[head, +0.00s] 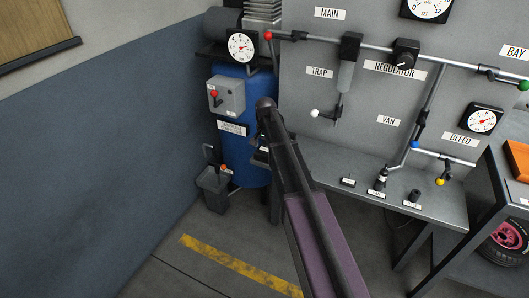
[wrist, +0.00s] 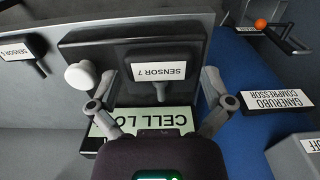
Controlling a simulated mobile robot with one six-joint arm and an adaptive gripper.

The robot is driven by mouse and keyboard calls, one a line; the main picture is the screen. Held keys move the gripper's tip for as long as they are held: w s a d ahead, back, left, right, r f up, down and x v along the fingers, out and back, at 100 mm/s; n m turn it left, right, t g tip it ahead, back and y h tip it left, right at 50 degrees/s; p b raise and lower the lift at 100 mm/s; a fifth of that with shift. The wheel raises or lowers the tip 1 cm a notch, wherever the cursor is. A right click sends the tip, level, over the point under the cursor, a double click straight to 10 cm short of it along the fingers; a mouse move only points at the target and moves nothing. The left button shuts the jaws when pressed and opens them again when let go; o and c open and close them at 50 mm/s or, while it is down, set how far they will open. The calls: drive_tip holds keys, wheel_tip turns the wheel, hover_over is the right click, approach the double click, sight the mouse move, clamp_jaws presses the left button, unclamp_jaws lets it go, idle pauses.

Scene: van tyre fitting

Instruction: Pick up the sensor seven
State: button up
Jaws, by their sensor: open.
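In the wrist view, the sensor seven (wrist: 163,88) is a small black piece with a stem and a white label reading "SENSOR 7" upside down. It stands against a dark panel (wrist: 90,45). My gripper (wrist: 159,78) is open, with one finger on each side of the sensor. Gaps show between the fingers and the label, so they look apart from it.
A white round knob (wrist: 82,75) sits close to the left finger. A pale green "CELL LO..." sign (wrist: 176,121) lies under the gripper. Another labelled sensor (wrist: 24,50) is at the left. The blue compressor tank (head: 238,160) stands beside a grey bench (head: 440,195).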

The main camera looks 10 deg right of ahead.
sight(265, 148)
idle(0.3)
drive_tip(key=c, duration=0.9)
drive_tip(key=shift+o, duration=0.2)
drive_tip(key=shift+r, duration=0.2)
wheel_tip(265, 148, up, 4)
drive_tip(key=p, duration=0.4)
drive_tip(key=shift+f, duration=0.15)
drive_tip(key=s+d+p, duration=0.1)
drive_tip(key=s, duration=1.5)
drive_tip(key=shift+r, duration=0.45)
drive_tip(key=shift+d, duration=0.1)
